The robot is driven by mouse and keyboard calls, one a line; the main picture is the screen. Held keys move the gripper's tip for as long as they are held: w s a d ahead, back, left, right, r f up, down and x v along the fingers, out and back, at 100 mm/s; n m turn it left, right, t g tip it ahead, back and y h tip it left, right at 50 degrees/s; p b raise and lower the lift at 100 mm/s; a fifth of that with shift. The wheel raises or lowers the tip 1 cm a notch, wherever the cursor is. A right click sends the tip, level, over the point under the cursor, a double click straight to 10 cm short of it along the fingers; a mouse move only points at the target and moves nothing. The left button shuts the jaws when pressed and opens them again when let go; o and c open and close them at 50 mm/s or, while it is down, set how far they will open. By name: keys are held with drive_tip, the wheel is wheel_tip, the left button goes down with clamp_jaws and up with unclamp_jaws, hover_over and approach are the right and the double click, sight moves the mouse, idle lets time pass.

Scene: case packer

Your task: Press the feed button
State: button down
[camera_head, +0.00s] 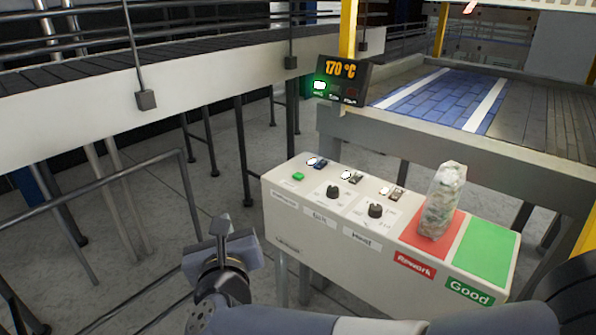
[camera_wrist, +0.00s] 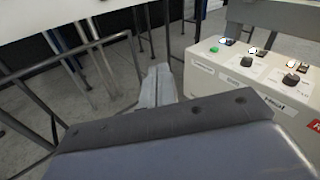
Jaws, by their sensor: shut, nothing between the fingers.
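The control box (camera_head: 345,245) has a sloped white top with a small green button (camera_head: 298,176) at its left end. The button also shows in the wrist view (camera_wrist: 214,50). The label below it (camera_head: 285,199) is too small to read, so I cannot confirm that it is the feed button. My gripper (camera_head: 222,226) is shut and empty, left of the box and apart from the button. In the wrist view its fingers (camera_wrist: 157,86) point away, left of the box.
Two knobs (camera_head: 333,191) (camera_head: 375,210) and several small switches sit right of the green button. A clear bag (camera_head: 441,200) stands on the red Rework pad (camera_head: 411,236), beside the green Good pad (camera_head: 487,252). A display (camera_head: 341,80) reads 170 °C. A railing (camera_head: 90,182) stands left.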

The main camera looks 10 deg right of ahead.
drive_tip(key=w+d+f+n+g+y+p, duration=0.2)
drive_tip(key=w+n+g+p, duration=0.2)
drive_tip(key=n, duration=0.3)
drive_tip(key=w+d+f+n+g+y+p, duration=0.3)
drive_tip(key=w+n+g+p, duration=0.2)
drive_tip(key=w+n, duration=0.1)
drive_tip(key=shift+w+d+n+g+p, duration=0.3)
drive_tip(key=shift+n+g, duration=0.1)
drive_tip(key=shift+n, duration=0.1)
drive_tip(key=shift+f, duration=0.1)
drive_tip(key=shift+d, duration=0.15)
